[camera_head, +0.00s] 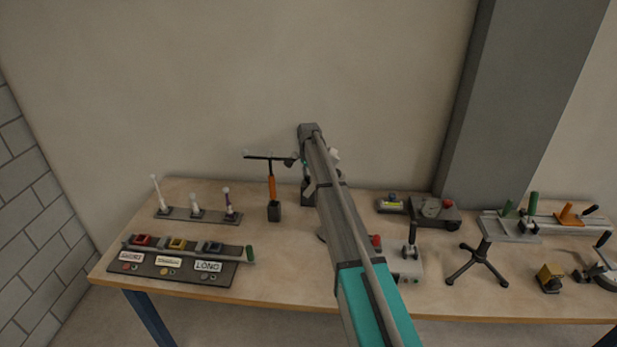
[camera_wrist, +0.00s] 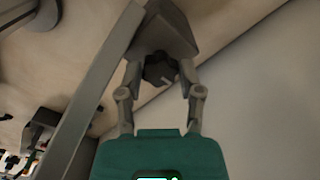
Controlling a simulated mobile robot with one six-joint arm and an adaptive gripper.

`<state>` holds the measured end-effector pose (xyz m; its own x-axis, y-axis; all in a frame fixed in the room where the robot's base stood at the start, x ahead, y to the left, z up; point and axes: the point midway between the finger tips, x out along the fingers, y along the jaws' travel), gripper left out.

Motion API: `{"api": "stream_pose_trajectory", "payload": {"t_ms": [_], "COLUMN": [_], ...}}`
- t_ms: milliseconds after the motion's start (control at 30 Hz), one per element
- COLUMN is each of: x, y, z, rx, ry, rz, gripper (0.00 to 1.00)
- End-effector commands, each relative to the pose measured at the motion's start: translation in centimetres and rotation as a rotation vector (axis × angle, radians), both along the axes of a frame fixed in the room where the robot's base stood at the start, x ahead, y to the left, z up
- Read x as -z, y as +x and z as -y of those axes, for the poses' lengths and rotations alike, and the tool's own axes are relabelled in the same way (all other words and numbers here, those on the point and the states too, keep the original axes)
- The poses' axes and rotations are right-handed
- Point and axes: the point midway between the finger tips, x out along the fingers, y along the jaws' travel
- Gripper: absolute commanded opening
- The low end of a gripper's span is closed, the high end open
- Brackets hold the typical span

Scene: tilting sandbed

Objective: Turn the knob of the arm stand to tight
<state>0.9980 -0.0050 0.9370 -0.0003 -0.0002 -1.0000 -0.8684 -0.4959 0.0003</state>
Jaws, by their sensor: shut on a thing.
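In the wrist view, a black lobed knob (camera_wrist: 158,70) with a pale mark sits on the face of a grey block (camera_wrist: 172,28), which appears to be part of the arm stand. My gripper (camera_wrist: 160,82) has one finger on each side of the knob and is shut on it. The fingertips reach the block's near face. In the head view, a dark grey block (camera_head: 307,195), likely the same one, stands at the back of the table, partly covered by my arm. The knob is hidden there, and my gripper is mostly hidden. I cannot read the knob's setting.
A post with an orange grip (camera_head: 272,187) and a black crossbar stands close on the left. A long grey bar (camera_wrist: 95,95) runs diagonally past my gripper in the wrist view. The wall is close behind. A grey device (camera_head: 408,262) and a tripod stand (camera_head: 480,262) are to the right.

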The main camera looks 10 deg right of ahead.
Motion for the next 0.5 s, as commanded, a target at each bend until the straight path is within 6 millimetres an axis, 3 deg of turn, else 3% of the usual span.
{"api": "stream_pose_trajectory", "payload": {"t_ms": [500], "x": [0.01], "y": [0.00], "z": [-0.07], "rx": [0.081], "ry": [0.001], "rz": [0.000], "gripper": [0.00]}}
